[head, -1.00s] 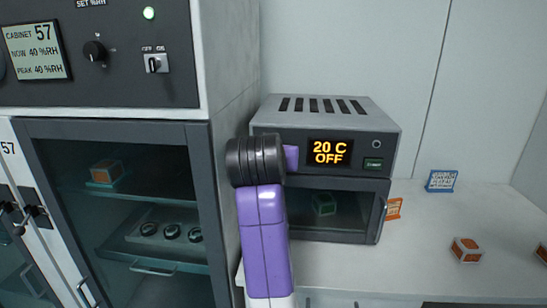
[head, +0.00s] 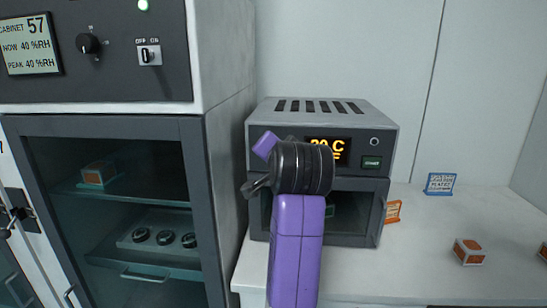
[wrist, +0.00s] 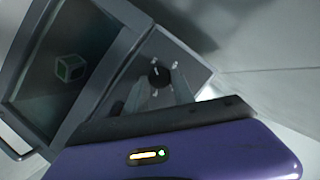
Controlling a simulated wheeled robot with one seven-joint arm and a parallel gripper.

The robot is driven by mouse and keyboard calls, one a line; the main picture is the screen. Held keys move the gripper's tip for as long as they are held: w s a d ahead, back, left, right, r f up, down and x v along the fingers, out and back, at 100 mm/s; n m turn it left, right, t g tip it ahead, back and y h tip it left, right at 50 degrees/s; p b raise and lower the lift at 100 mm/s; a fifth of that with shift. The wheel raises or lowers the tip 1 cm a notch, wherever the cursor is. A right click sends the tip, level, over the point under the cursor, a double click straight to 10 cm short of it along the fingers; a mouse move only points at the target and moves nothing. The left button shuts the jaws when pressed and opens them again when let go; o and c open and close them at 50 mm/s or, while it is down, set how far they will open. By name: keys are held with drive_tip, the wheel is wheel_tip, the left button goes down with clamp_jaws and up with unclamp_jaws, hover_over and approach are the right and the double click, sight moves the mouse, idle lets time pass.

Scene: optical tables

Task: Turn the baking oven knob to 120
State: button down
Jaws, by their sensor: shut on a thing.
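The baking oven (head: 263,112) stands on the bench with its door shut. Its display (head: 335,147) glows orange and is partly covered by my arm; a "20 C" reading is partly visible. My arm hides the oven knob in the head view. In the wrist view the dark round knob (wrist: 159,74) sits on the grey panel with pale marks around it. My gripper (wrist: 158,88) reaches to the panel with its fingers at either side of the knob, shut on it. The pointer's setting is too small to read.
A tall cabinet (head: 225,150) stands close on the left. On the bench (head: 400,270) right of the oven are an orange card (head: 393,211), a blue card (head: 440,183) and an orange-and-white box (head: 468,251).

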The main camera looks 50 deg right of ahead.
drive_tip(key=shift+f, duration=0.15)
idle(0.3)
drive_tip(key=c, duration=1.1)
unclamp_jaws()
drive_tip(key=shift+o, duration=0.2)
drive_tip(key=v, duration=0.8)
drive_tip(key=shift+w+d, duration=0.1)
